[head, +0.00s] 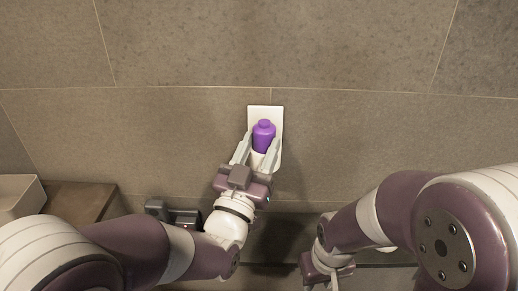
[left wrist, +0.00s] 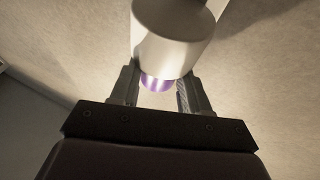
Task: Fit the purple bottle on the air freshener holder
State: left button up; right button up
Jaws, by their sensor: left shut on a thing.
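The purple bottle (head: 263,135) stands upright, cap up, in front of the white wall plate of the air freshener holder (head: 265,110). My left gripper (head: 262,142) has a finger on each side of the bottle and is shut on it. A white cylindrical part shows below the purple body. In the left wrist view a white cylinder (left wrist: 172,40) fills the top middle, with a strip of purple bottle (left wrist: 158,84) between the fingers (left wrist: 157,90). I cannot tell whether the bottle is seated. My right gripper (head: 328,268) hangs low, its fingertips unclear.
A tiled wall (head: 360,125) stands behind the holder, clear around the plate. A brown counter (head: 75,200) with a pale basin (head: 18,195) is at the left. A dark grey object (head: 173,213) sits low beside my left wrist.

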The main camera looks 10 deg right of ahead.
pick_arm(q)
jog(key=o, duration=1.3)
jog(key=shift+f, duration=0.2)
jog(key=shift+c, duration=0.2)
jog(key=shift+d, duration=0.1)
jog(key=b+v, duration=0.1)
jog(key=v, duration=0.1)
jog(key=b+v, duration=0.1)
jog(key=v, duration=0.1)
jog(key=shift+s+f+b, duration=0.15)
jog(key=shift+f+b, duration=0.2)
jog(key=b, duration=0.2)
send_near(261, 151)
jog(key=s+a, duration=0.2)
jog(key=shift+s+d+f, duration=0.2)
jog(key=shift+s+f, duration=0.05)
jog(key=shift+f, duration=0.1)
